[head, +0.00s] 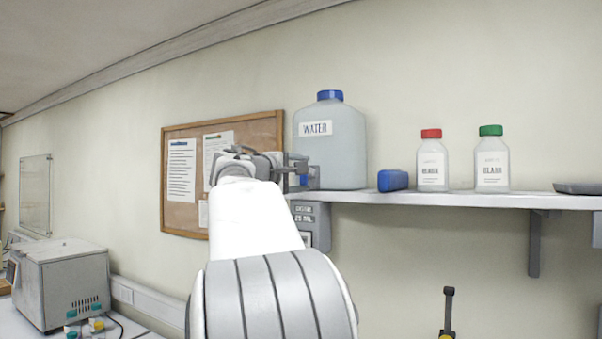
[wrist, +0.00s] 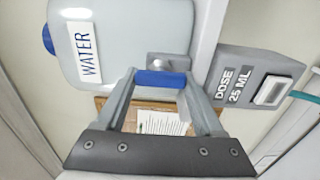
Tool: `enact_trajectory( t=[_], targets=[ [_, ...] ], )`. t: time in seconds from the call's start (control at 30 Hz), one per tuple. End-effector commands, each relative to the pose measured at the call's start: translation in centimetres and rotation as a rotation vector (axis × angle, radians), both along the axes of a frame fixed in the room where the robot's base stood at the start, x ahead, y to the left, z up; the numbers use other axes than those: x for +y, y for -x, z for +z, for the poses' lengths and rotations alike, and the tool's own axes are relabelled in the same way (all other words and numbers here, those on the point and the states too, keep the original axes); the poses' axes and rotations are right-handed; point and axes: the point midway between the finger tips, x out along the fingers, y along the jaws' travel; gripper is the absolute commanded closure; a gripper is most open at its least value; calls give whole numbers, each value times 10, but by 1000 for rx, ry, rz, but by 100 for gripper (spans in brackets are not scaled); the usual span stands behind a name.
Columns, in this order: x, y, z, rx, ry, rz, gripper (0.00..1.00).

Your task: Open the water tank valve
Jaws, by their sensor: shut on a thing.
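The water tank (head: 340,150) is a translucent grey jug with a blue cap and a WATER label, standing on the left end of the shelf. It also shows sideways in the wrist view (wrist: 150,35). Its valve has a blue handle (wrist: 162,79) on a small grey body (wrist: 170,62) near the tank's base. My gripper (head: 297,167) is at the tank's lower left side. In the wrist view its two fingers are shut on the blue handle, one at each end. In the head view the valve is largely hidden by my gripper.
A grey box (wrist: 262,85) marked DOSE 25 ML hangs under the shelf (head: 440,198). A blue object (head: 392,181), a red-capped bottle (head: 432,165) and a green-capped bottle (head: 492,165) stand right of the tank. A cork board (head: 184,213) is on the wall behind my gripper.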

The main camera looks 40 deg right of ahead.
Motion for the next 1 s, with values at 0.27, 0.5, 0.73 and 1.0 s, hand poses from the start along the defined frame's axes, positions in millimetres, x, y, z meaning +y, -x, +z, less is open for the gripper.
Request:
enact_trajectory(
  t=[0.27, 0.5, 0.73, 1.0],
  targets=[
    [1, 0, 0, 17, 6, 2, 86],
    [0, 0, 0, 18, 6, 1, 86],
    [0, 0, -1, 18, 3, 0, 0],
    [0, -1, -3, 20, 0, -1, 0]
  ],
)
